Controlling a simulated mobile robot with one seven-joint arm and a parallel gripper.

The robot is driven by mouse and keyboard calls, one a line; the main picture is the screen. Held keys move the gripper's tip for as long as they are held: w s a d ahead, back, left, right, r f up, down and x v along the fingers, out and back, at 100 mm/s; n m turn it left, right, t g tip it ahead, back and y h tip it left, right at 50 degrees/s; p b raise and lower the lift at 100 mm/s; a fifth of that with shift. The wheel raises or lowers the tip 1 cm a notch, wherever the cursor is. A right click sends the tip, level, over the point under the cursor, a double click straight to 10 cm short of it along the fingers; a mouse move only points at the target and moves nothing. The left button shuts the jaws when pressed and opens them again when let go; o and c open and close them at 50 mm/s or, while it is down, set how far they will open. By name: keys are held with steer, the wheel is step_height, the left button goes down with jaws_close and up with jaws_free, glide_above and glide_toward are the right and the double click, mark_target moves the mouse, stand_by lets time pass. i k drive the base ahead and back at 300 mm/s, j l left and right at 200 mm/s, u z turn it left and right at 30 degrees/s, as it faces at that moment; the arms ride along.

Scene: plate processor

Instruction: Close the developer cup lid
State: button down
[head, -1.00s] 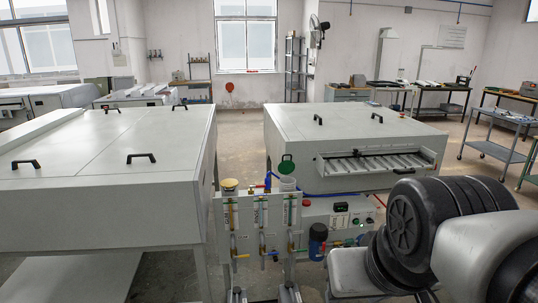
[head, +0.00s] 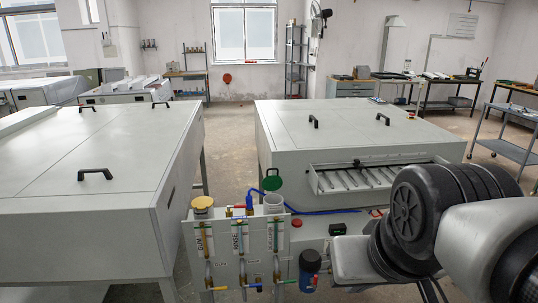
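A white developer cup (head: 273,204) stands at the right end of the panel, above the rightmost labelled tube. Its round green lid (head: 272,183) stands raised, tilted up at the back of the cup, so the cup's mouth is open. A second cup with a yellow lid (head: 202,203) sits at the panel's left end, its lid down on top. My arm is folded large at the lower right, well right of the cup. My gripper's fingers do not show in the head view.
The panel (head: 225,262) carries tubes labelled GUM and RINSE, with coloured valves. A blue hose (head: 256,196) passes behind the cups. Large grey machines stand left (head: 75,215) and behind right (head: 350,135). A dark blue filter (head: 310,262) hangs right of the panel.

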mark_target(271, 183)
steer(key=i+l+u, duration=0.4)
steer(key=i+l, duration=0.45)
steer(key=i, duration=0.15)
steer(key=u, duration=1.05)
